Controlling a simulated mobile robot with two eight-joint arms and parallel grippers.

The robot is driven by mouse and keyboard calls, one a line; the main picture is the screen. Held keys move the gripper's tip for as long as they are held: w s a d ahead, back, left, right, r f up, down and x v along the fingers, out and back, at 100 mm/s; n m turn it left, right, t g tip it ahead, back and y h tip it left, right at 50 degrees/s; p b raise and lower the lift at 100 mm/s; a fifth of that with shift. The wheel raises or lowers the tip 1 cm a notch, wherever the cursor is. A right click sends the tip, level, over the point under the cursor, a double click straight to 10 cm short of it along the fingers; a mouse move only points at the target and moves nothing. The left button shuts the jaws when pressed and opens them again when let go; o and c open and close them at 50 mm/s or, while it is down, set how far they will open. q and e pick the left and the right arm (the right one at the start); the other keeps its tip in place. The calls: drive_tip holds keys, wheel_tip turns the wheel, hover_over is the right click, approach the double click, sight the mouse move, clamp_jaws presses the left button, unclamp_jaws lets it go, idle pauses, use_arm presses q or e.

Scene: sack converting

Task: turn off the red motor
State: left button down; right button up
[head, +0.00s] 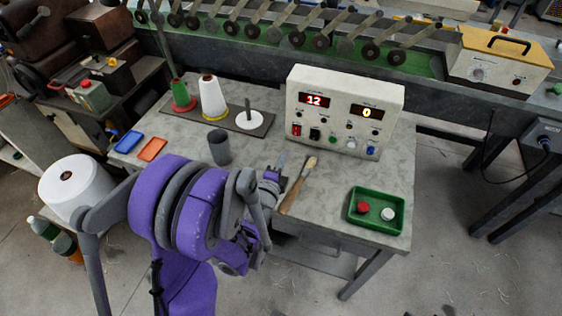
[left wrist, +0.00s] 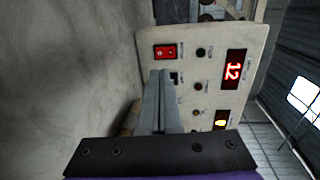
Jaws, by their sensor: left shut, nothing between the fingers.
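A cream control box (head: 345,105) stands at the back of the table, with red displays reading 12 and 0. A red rocker switch (head: 297,131) is at its lower left; it also shows in the left wrist view (left wrist: 166,52). Black, green and blue controls sit along the same lower row. I cannot pick out a red motor as such. My left gripper (head: 281,160) is shut and empty, in front of the box, below the red switch. In the left wrist view its grey fingers (left wrist: 160,76) point at the panel near a black switch; contact cannot be told.
A wooden-handled brush (head: 297,187) lies beside my gripper. A dark cup (head: 219,148) stands to the left. A green tray (head: 376,221) with red and white round pieces is at the right. Thread cones (head: 210,97) stand at the back left.

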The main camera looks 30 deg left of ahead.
sight(296, 134)
use_arm(q)
drive_tip(key=p+x, duration=0.1)
drive_tip(key=x, duration=0.7)
drive_tip(key=shift+w+f, duration=0.1)
drive_tip(key=shift+w, duration=0.3)
drive_tip(key=b, duration=0.2)
drive_tip(key=t+b, duration=0.1)
drive_tip(key=b, duration=0.1)
drive_tip(key=shift+w+a+f, duration=0.15)
drive_tip(key=shift+w+f, duration=0.1)
drive_tip(key=shift+f, duration=0.15)
drive_tip(key=shift+b, duration=0.45)
drive_tip(key=shift+w+r, duration=0.1)
drive_tip(key=shift+r, duration=0.05)
